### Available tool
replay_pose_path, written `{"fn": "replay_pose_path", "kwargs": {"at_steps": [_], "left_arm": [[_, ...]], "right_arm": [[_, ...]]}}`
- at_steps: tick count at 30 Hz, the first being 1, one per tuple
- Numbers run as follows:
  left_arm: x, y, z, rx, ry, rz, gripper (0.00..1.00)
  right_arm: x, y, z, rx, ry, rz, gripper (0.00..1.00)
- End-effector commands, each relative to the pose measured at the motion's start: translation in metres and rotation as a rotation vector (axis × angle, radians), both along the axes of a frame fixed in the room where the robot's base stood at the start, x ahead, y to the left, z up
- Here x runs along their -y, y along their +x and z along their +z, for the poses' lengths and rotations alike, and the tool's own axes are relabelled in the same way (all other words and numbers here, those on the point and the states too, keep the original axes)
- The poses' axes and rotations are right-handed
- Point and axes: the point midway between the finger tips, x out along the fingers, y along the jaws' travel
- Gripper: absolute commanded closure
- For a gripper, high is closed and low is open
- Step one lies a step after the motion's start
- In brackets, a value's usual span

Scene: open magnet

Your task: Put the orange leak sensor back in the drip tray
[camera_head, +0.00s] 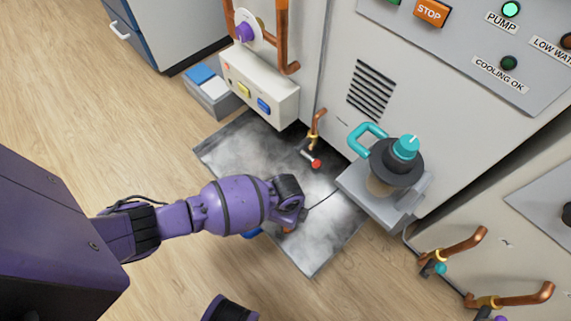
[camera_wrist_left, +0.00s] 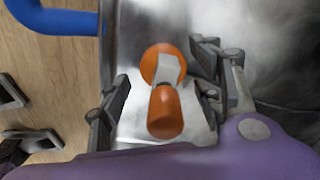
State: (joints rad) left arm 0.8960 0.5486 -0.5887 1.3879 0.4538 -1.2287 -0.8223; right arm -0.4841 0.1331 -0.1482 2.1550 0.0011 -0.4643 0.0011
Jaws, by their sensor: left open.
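The orange leak sensor (camera_wrist_left: 165,112) shows in the left wrist view, with a round orange end, a pale metal middle and a tapered orange end. It appears over the grey drip tray (camera_wrist_left: 135,35), near the rim; whether it touches the tray floor I cannot tell. My left gripper (camera_wrist_left: 160,100) is open, its fingers apart on either side of the sensor. In the head view the left gripper (camera_head: 290,222) hangs over the front part of the tray (camera_head: 240,150) and mostly hides the sensor (camera_head: 288,229). Dark finger-like parts, possibly my right gripper, show at the wrist view's left edge.
A blue handle (camera_wrist_left: 55,22) sits beside the tray rim. A copper drain tap (camera_head: 312,150) with a red end overhangs the tray. A grey shelf (camera_head: 400,205) with a teal-handled, dark-collared part (camera_head: 400,160) juts out at right. A grey bin (camera_head: 212,92) stands behind. Wooden floor is clear at left.

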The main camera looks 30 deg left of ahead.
Motion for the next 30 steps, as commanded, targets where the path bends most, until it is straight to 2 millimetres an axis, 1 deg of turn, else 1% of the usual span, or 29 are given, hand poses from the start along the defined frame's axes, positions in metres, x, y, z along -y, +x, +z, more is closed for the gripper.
{"fn": "replay_pose_path", "kwargs": {"at_steps": [1,6,9,13,15,19,30], "left_arm": [[0.000,0.002,0.014,0.005,-0.001,0.000,0.40],[0.000,0.003,0.054,0.009,0.000,0.000,0.40],[0.000,0.003,0.075,0.008,0.000,0.000,0.40],[0.000,0.002,0.095,0.005,-0.001,-0.001,0.40],[0.000,0.002,0.103,0.004,-0.001,0.000,0.40],[0.000,0.001,0.110,0.002,0.000,0.000,0.40],[0.000,0.001,0.110,0.001,0.000,0.000,0.40]], "right_arm": [[0.000,0.001,0.008,0.008,0.001,-0.002,0.60],[-0.001,0.002,0.027,0.024,0.004,-0.018,0.60],[-0.003,0.001,0.035,0.028,0.008,-0.036,0.60],[-0.004,0.001,0.045,0.037,0.010,-0.047,0.60],[-0.004,0.003,0.049,0.040,0.011,-0.047,0.60],[-0.004,0.004,0.052,0.044,0.010,-0.047,0.60],[-0.003,0.005,0.052,0.046,0.007,-0.040,0.60]]}}
